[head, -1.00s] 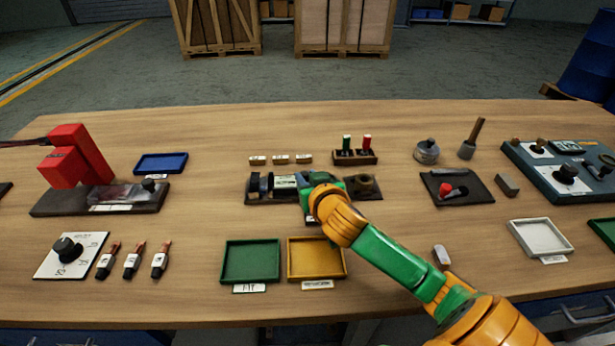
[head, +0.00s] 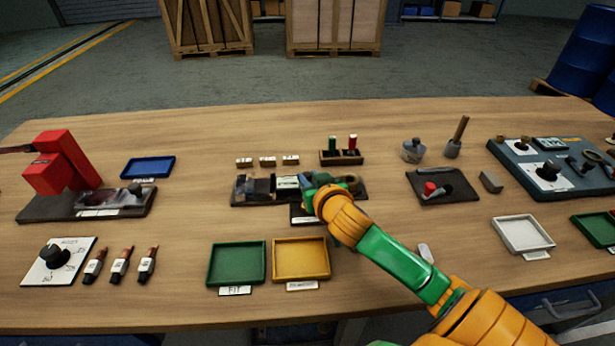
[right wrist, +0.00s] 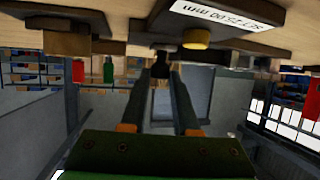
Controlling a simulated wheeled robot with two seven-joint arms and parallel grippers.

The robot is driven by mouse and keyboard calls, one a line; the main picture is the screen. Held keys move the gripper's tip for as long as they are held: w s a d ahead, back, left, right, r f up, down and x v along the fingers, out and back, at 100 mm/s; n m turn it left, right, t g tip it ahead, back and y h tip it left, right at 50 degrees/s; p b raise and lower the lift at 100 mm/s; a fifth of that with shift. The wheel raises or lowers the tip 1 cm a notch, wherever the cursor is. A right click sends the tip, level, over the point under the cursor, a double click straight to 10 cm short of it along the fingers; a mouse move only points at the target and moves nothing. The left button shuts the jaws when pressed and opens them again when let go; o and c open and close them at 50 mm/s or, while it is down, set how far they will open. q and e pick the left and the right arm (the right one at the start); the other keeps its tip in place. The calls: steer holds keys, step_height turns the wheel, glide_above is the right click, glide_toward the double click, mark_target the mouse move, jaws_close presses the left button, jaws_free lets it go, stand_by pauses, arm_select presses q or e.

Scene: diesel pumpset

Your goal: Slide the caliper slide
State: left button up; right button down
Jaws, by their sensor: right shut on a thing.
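The caliper fixture lies on a dark base (head: 240,197) near the middle of the table. Its slide, with a pale display (head: 287,182), sits around the middle of the base. My right gripper (head: 308,188) is at the right side of the slide, low over the base, and hides part of it. In the right wrist view the two fingers (right wrist: 160,72) are shut on a small dark piece (right wrist: 161,62), which appears to be part of the caliper slide. A plate reading "SET 25.00 mm" (right wrist: 225,14) shows there too. My left gripper is out of view.
Behind the fixture are small labelled blocks (head: 267,161) and a rack with green and red pins (head: 341,157). A green tray (head: 237,283) and a yellow tray (head: 300,277) lie in front. A dark plate with a red knob (head: 455,194) is to the right.

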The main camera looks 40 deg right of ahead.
steer(key=c, duration=0.7)
jaws_free()
steer(key=shift+w+a, duration=0.1)
steer(key=shift+a, duration=0.05)
steer(key=shift+o, duration=0.2)
steer(key=v, duration=0.5)
steer(key=shift+r, duration=0.1)
steer(key=shift+s+a+r+p, duration=0.1)
steer(key=shift+s+r+p, duration=0.4)
steer(key=shift+p, duration=0.45)
steer(key=shift+s+a, duration=0.1)
steer(key=shift+s, duration=0.35)
steer(key=shift+f, duration=0.15)
